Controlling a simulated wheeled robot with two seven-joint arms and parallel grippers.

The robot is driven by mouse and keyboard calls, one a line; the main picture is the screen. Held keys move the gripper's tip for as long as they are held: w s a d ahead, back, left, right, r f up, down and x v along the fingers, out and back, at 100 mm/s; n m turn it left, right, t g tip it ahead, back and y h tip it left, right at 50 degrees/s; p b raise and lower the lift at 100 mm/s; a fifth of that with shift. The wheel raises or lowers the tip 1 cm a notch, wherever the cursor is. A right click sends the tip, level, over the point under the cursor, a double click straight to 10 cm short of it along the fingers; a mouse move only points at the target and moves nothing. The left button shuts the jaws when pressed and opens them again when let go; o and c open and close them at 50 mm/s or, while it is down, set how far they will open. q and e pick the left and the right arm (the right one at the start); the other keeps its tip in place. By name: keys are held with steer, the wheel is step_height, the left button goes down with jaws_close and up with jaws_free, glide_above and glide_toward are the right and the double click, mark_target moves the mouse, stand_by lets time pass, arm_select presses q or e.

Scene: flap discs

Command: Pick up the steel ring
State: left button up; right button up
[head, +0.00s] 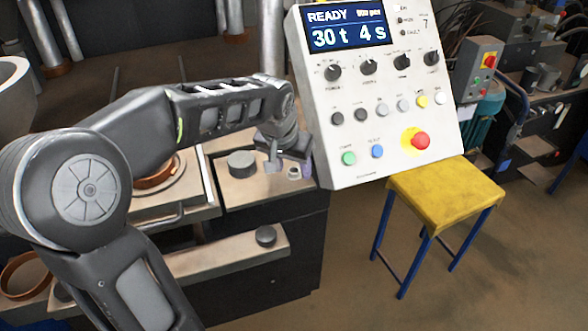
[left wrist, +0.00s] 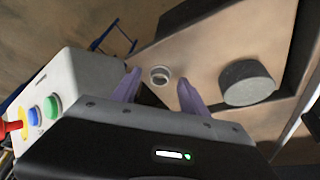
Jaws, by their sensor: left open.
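The steel ring (head: 294,173) is small and pale and lies on the tan work surface beside the control panel. In the left wrist view the steel ring (left wrist: 160,75) shows between and beyond the two fingertips, lying flat with its opening visible. My left gripper (head: 288,166) is open, fingers pointing down, right by the ring; the fingers partly screen it in the head view. In the left wrist view the purple-grey fingers of the left gripper (left wrist: 159,82) stand apart with nothing held. I cannot tell the exact height gap. My right gripper is not in view.
A grey round block (head: 242,164) sits left of the ring. The white control panel (head: 375,120) with a red button stands close on the right of the gripper. A brown ring (head: 155,174) lies farther left. A yellow-topped stool (head: 446,193) stands at right.

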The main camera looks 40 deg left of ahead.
arm_select(q)
steer(key=shift+w+f, duration=0.1)
steer(key=shift+f, duration=0.1)
steer(key=shift+c, duration=0.3)
jaws_close()
stand_by(0.5)
